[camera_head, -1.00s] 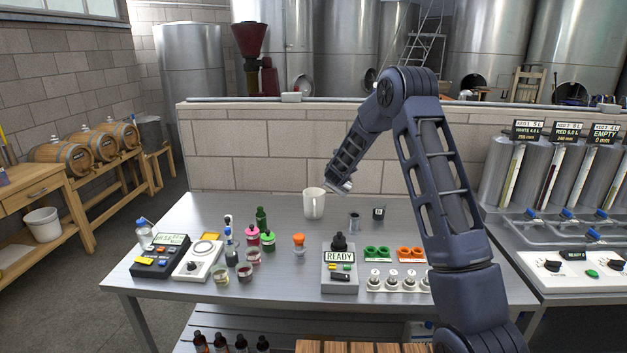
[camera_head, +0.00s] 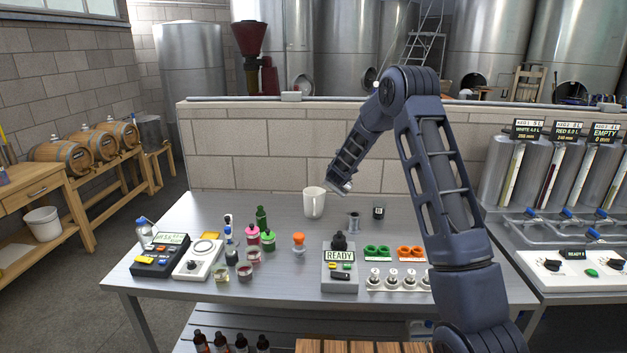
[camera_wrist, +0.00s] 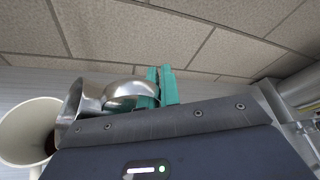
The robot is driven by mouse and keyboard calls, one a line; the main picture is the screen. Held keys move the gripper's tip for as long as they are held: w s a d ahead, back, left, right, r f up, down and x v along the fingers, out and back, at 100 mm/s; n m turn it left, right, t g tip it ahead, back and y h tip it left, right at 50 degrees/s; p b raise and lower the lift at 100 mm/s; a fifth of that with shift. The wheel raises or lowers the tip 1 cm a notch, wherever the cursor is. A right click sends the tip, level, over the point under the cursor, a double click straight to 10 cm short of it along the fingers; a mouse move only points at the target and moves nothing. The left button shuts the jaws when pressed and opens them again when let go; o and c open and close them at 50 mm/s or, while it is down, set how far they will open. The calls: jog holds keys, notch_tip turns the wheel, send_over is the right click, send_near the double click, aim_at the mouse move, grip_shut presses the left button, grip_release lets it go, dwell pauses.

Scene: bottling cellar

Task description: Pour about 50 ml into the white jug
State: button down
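The white jug (camera_head: 313,203) stands upright at the back middle of the steel table. Its open mouth and a dark patch inside also show at the left edge of the wrist view (camera_wrist: 22,125). My gripper (camera_head: 342,187) is just right of the jug and above the table. In the wrist view its teal fingers (camera_wrist: 160,86) are closed at a shiny metal vessel (camera_wrist: 88,98), which lies tipped with one end towards the white jug's mouth. No stream of liquid is visible. The fingers' grip and the vessel's contents are partly hidden.
A small metal cup (camera_head: 353,222) and a dark jar (camera_head: 379,211) stand right of the jug. A block wall (camera_head: 260,155) rises behind the table.

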dwell(0.9)
jog(key=shift+d+f, duration=0.1)
jog(key=shift+f, duration=0.1)
jog(key=shift+d+f+m+y+p, duration=0.15)
jog(key=shift+d+m+y+p, duration=0.25)
jog(key=shift+m, duration=0.3)
jog(key=shift+d+f+m+y+p, duration=0.15)
jog(key=shift+d+f+m+y, duration=0.15)
jog(key=shift+f, duration=0.25)
jog(key=shift+d+f+m+y+p, duration=0.2)
jog(key=shift+f+m, duration=0.2)
jog(key=shift+f, duration=0.15)
jog(key=shift+d+f+m+y+p, duration=0.45)
jog(key=shift+d+f+m, duration=0.15)
jog(key=shift+f, duration=0.95)
jog(key=shift+d+f+m+y+p, duration=0.4)
jog(key=shift+d+f+m, duration=0.15)
jog(key=shift+f, duration=0.95)
jog(key=shift+d+f+m+y+p, duration=0.45)
jog(key=shift+d+f+m, duration=0.15)
jog(key=shift+f, duration=0.95)
jog(key=shift+d+r+m+y+p, duration=0.1)
jog(key=shift+r+m+y+p, duration=0.25)
jog(key=shift+p, duration=0.25)
